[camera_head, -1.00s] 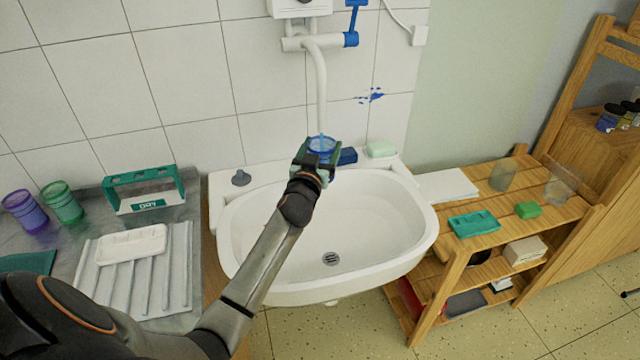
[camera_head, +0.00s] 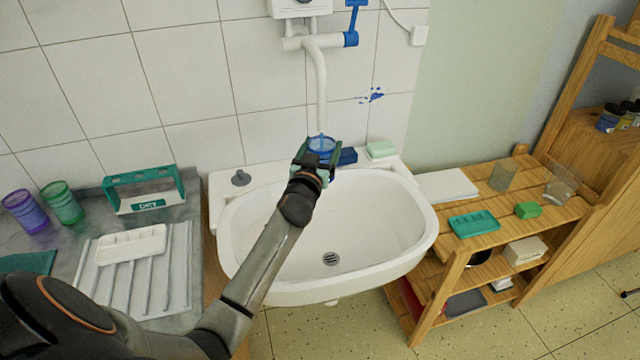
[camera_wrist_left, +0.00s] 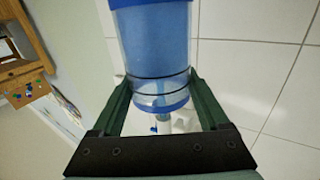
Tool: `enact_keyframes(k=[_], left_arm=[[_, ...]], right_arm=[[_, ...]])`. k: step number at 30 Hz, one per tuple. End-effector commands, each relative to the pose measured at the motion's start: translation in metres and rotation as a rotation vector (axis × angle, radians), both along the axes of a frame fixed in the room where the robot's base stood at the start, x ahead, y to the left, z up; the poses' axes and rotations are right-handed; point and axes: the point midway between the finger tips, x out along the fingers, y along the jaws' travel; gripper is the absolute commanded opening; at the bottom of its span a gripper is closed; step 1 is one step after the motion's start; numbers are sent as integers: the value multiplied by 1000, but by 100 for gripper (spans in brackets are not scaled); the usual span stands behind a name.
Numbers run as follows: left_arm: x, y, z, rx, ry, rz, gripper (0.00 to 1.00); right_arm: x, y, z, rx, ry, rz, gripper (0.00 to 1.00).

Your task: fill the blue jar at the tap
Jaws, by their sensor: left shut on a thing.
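The blue jar (camera_head: 320,144) is upright over the back of the white sink (camera_head: 290,291), with its open mouth under the spout of the white tap (camera_head: 321,85). A thin light-blue streak runs from the spout into the mouth. The tap's blue lever (camera_head: 353,17) points up. My left gripper (camera_head: 317,163) is shut around the jar. In the left wrist view, the jar (camera_wrist_left: 155,40) stands between both fingers; most of it looks solid blue, with a clear band near the blue rim. My right gripper is not in view.
A green DRY rack (camera_head: 146,206), white tray (camera_head: 131,244), purple cup (camera_head: 25,212) and green cup (camera_head: 62,203) stand left. A wooden shelf (camera_head: 470,242) stands right.

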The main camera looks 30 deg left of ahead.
Motion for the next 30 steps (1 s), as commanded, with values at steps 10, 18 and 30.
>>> enact_keyframes(k=[10, 18, 30], left_arm=[[0, 0, 1, 1, -3, 0, 14], [-3, -2, 1, 0, -2, -1, 14], [-40, -24, 2, -2, -2, -1, 14]], right_arm=[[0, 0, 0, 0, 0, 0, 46], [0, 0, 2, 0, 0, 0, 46], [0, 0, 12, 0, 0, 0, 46]])
